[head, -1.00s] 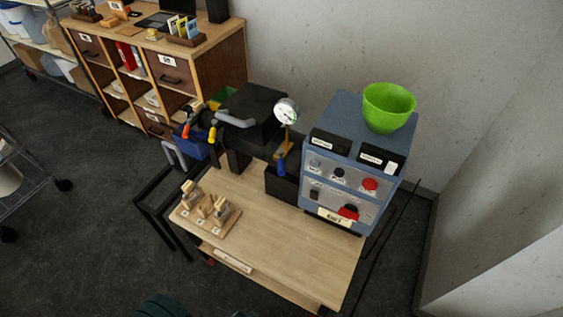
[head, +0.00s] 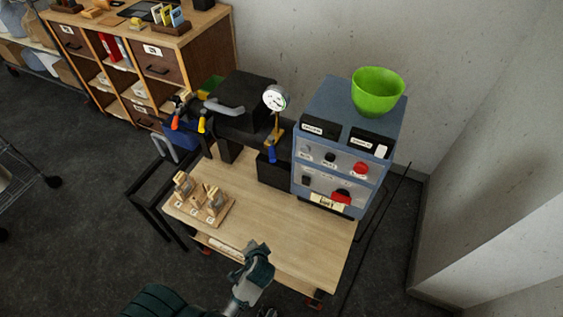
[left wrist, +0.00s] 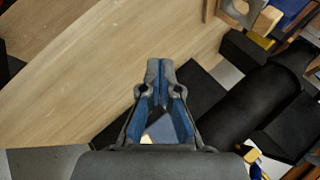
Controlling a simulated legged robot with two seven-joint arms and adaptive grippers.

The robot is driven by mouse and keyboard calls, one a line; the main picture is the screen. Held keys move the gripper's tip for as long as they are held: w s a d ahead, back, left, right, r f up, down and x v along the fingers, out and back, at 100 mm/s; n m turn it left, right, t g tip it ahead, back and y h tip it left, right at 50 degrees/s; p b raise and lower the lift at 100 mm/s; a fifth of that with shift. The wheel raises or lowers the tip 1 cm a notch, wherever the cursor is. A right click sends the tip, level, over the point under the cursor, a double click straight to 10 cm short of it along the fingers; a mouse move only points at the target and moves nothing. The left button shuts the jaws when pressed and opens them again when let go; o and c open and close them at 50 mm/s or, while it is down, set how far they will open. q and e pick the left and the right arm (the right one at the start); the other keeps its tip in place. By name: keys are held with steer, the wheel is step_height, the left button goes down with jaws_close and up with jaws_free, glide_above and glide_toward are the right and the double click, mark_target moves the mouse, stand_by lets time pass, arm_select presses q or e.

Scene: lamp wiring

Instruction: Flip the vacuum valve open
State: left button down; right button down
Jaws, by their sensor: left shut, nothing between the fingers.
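A pipe assembly at the back of the wooden table has several coloured levers: an orange-red lever (head: 175,122), a yellow lever (head: 202,123) and a blue lever (head: 272,153) under a round white gauge (head: 275,98). I cannot tell from the pictures which one is the vacuum valve, or its exact position. My left gripper (left wrist: 159,70) is shut and empty in the left wrist view, with wood surface and black parts beyond it. In the head view my left arm reaches in at the bottom, but its fingertips are not clear. My right gripper is not in view.
The table (head: 290,243) has a bare front and middle. A wooden fixture (head: 201,203) stands on its left. A blue-grey control box (head: 335,160) with a green bowl (head: 377,92) stands at the back right. A black box (head: 245,98) is behind the pipes.

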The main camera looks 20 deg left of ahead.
arm_select(q)
steer(key=w+d+r+m+t+y, duration=0.2)
steer(key=w+r+m+t+y, duration=0.25)
steer(key=w+r, duration=0.5)
steer(key=m+t+y, duration=0.3)
steer(key=m+t, duration=0.1)
steer(key=m, duration=0.1)
glide_toward(271, 151)
steer(key=d+f, duration=0.3)
steer(key=d, duration=0.1)
steer(key=shift+s+d+r, duration=0.15)
steer(key=shift+s, duration=0.25)
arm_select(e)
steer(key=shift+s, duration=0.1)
arm_select(q)
steer(key=x, duration=1)
steer(key=shift+p, duration=0.4)
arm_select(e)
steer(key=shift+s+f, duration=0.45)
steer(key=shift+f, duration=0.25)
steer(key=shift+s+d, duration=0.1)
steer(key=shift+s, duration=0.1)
